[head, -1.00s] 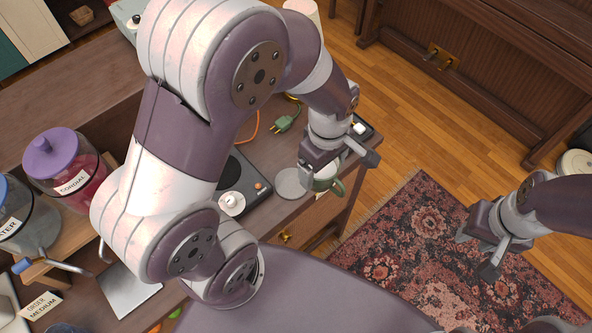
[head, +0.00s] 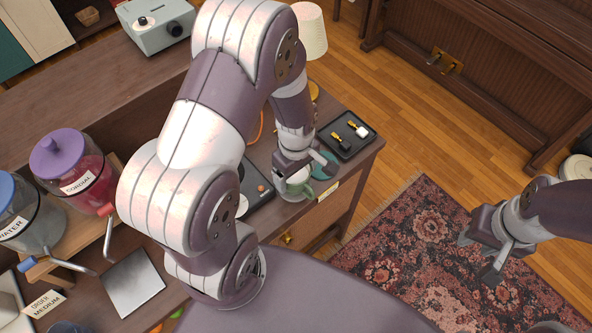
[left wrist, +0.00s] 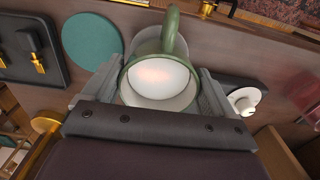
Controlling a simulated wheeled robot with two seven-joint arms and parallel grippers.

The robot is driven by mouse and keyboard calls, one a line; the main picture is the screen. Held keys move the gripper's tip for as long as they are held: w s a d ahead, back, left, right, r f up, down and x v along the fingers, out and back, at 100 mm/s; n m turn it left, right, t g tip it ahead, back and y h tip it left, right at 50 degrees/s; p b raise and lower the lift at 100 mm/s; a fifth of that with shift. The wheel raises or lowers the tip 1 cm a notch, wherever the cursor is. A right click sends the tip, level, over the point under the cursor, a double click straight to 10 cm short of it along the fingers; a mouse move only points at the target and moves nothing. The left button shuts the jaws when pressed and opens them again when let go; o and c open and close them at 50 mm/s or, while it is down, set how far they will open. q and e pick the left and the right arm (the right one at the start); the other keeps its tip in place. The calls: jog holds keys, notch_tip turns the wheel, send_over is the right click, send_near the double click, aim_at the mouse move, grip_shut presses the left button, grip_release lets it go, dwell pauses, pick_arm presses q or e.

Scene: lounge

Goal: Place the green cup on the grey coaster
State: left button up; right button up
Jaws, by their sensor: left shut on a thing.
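My left gripper (head: 300,172) is shut on the green cup (head: 300,188), which has a pale inside and a green handle. The cup (left wrist: 158,84) is between the fingers in the left wrist view, its handle pointing up in the picture. A grey disc, seemingly the grey coaster (left wrist: 147,46), shows partly behind the cup there; the cup and gripper hide most of it. I cannot tell whether the cup touches it. My right gripper (head: 483,258) is open and empty over the rug at the right.
A teal coaster (head: 326,163) lies just right of the cup; it also shows in the left wrist view (left wrist: 92,43). A black tray (head: 345,136) with small items is behind it. A dark device with a white knob (left wrist: 243,101) is close by. Drink jars (head: 72,172) stand at left.

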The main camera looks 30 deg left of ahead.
pick_arm(q)
jog(key=o, duration=1.2)
jog(key=shift+o, duration=0.2)
jog(key=s+d+r+m+t, duration=0.1)
jog(key=s+r+m, duration=0.3)
jog(key=r+m, duration=0.8)
jog(key=shift+d+m, duration=0.45)
jog(key=shift+m, duration=0.35)
